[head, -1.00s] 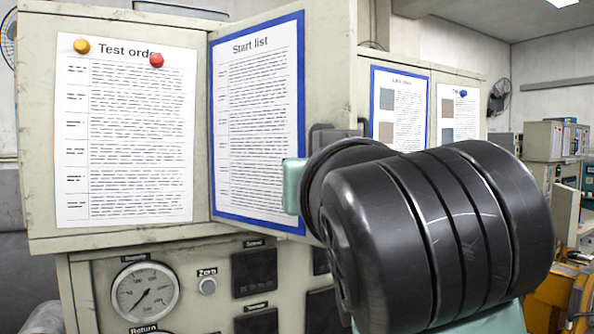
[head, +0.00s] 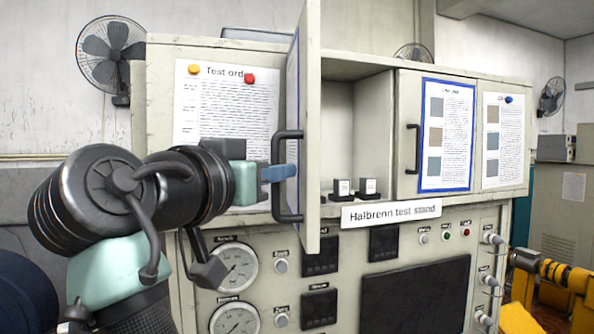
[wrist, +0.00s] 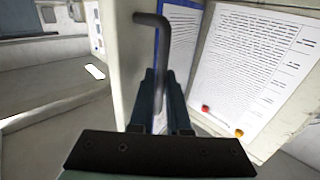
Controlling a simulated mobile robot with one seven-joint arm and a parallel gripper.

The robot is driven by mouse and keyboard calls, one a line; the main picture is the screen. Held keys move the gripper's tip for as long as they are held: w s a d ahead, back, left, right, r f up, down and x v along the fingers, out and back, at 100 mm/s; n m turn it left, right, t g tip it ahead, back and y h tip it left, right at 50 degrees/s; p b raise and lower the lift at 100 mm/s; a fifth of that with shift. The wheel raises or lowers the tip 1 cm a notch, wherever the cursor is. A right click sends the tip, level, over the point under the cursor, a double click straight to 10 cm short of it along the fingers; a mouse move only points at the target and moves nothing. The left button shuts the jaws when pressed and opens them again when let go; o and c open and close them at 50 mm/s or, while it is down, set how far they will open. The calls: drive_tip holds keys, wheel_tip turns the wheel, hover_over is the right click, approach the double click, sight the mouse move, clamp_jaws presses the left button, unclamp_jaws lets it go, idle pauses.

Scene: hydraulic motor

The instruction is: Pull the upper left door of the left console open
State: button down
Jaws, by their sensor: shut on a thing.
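The left console (head: 345,62) stands ahead in the head view. Its upper left door (head: 311,130) is swung out, seen nearly edge-on, and carries a blue-edged sheet. A dark bar handle (head: 277,185) is on the door. My gripper (head: 285,172) reaches it from the left, and its blue fingers are at the handle. In the wrist view the fingers (wrist: 158,100) are shut around the handle (wrist: 152,20). The door opening shows a compartment (head: 355,120) with two small dark-and-white boxes (head: 355,187) on its floor. My arm covers part of the console's left side.
A closed door (head: 408,130) with its own handle is right of the opening. A panel with the "Test order" sheet (head: 225,105) is at the left, behind my arm. Gauges (head: 237,268) and switches are below. A yellow machine (head: 550,285) stands at lower right.

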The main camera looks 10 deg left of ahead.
drive_tip(key=shift+a+r, duration=0.25)
drive_tip(key=shift+a, duration=0.2)
drive_tip(key=c, duration=1.2)
unclamp_jaws()
drive_tip(key=shift+o, duration=0.2)
drive_tip(key=shift+w+f, duration=0.2)
drive_tip(key=shift+w, duration=0.1)
drive_tip(key=shift+s, duration=0.2)
